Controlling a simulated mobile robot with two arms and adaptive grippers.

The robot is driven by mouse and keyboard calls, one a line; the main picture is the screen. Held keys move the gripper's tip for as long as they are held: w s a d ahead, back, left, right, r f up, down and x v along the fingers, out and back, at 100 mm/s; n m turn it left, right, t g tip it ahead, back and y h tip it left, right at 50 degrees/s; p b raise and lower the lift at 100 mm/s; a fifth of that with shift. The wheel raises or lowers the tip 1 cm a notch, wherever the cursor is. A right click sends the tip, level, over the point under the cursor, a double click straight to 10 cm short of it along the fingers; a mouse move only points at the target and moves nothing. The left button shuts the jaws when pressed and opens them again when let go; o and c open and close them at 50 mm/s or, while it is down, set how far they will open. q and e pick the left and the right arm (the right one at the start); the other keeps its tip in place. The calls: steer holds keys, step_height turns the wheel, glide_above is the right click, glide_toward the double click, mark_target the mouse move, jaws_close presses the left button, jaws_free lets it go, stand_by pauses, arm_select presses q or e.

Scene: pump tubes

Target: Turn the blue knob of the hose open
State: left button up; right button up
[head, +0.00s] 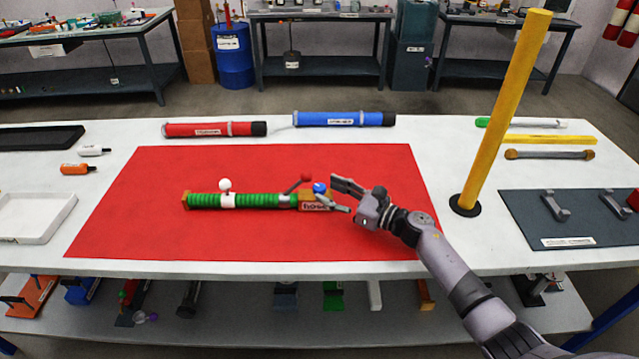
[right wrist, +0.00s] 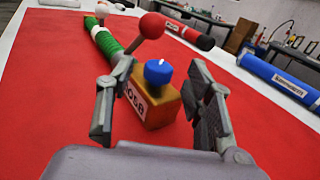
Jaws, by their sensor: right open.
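The green ribbed hose (head: 255,201) lies on the red mat (head: 250,165), with a white knob (head: 225,184) at its left part and a red ball-tipped lever (head: 305,178) near its right end. The blue knob (head: 319,188) sits on the brown labelled block (head: 313,201) at the hose's right end. In the right wrist view the blue knob (right wrist: 158,71) lies between the fingers of my right gripper (right wrist: 160,105). My right gripper (head: 341,196) is open, with a finger on each side of the block; contact cannot be told. My left gripper is not in view.
A red tube (head: 205,129) and a blue tube (head: 335,119) lie behind the mat. A yellow post (head: 503,110) stands to the right, near a dark tray (head: 550,210). A white tray (head: 35,215) is at the left. The mat's front part is clear.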

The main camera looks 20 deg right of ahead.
mark_target(325, 190)
steer(key=x, duration=0.2)
steer(key=shift+w+a, duration=0.25)
steer(key=shift+w, duration=0.1)
steer(key=shift+w+a, duration=0.35)
steer(key=shift+w, duration=0.05)
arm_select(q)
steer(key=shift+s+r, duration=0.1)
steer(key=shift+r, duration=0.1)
arm_select(e)
jaws_close()
